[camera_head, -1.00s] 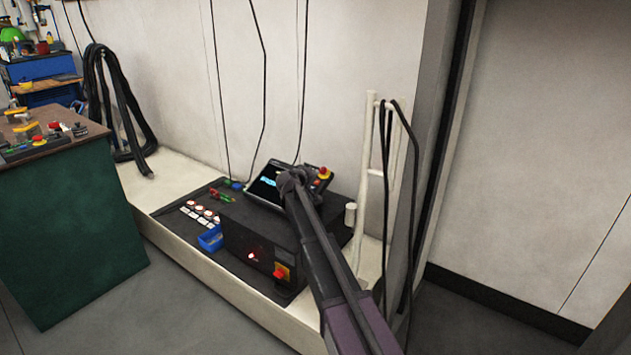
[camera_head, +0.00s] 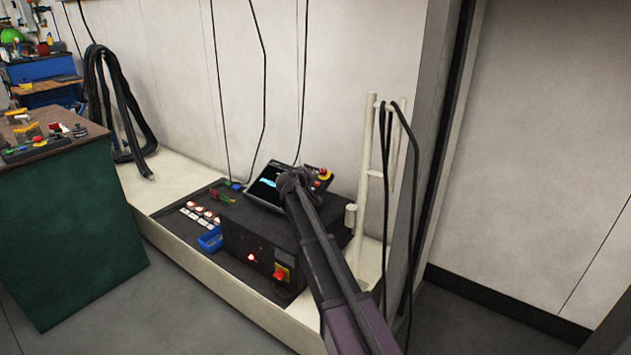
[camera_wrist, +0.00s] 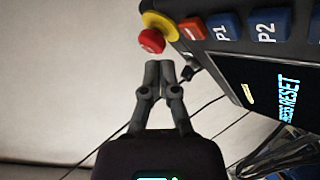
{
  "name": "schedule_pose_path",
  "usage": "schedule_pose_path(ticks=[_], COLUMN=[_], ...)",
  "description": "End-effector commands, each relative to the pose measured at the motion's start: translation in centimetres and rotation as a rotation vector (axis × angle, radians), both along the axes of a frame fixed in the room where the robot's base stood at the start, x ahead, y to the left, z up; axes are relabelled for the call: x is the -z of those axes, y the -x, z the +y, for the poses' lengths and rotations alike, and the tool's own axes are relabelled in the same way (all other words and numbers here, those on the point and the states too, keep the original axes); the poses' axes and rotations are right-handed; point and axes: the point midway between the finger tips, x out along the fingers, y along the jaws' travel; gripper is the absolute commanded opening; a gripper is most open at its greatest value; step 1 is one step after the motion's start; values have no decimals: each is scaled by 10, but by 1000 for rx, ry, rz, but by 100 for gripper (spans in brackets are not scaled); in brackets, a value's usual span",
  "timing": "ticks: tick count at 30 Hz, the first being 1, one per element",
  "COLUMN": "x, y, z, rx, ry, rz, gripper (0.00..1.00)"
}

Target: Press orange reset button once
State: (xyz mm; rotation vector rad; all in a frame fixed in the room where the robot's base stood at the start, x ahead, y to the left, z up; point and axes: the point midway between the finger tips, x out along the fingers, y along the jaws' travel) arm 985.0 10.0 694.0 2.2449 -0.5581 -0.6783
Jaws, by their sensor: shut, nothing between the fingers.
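The orange reset button (camera_wrist: 192,28) is on a dark control pendant (camera_wrist: 232,72), between a red mushroom button with a yellow collar (camera_wrist: 152,40) and the blue P1 button (camera_wrist: 224,27). The pendant's screen (camera_wrist: 278,88) reads PRESS RESET in the wrist view. My gripper (camera_wrist: 158,68) is shut and empty. In that picture its fingertips lie just below the red mushroom button, and left of and below the orange button. The gap in depth is hard to judge. In the head view the pendant (camera_head: 267,190) is partly hidden behind my arm's end.
A dark box (camera_head: 245,240) with a red lamp and a red-on-yellow switch (camera_head: 281,273) stands before the pendant. A blue bin (camera_head: 210,240) and red-and-white labels lie left. A white post frame with black cables (camera_head: 367,180) stands right. Cables hang behind; a green bench (camera_head: 70,240) is far left.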

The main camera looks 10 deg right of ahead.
Motion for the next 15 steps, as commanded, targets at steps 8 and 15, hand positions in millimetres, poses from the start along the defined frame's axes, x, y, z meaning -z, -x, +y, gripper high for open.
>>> schedule_pose_path(ticks=[8, 15], x=[1, 9], y=[0, -1], z=[0, -1], rx=[0, 0], ry=[0, 0], rz=[0, 0], gripper=[0, 0])
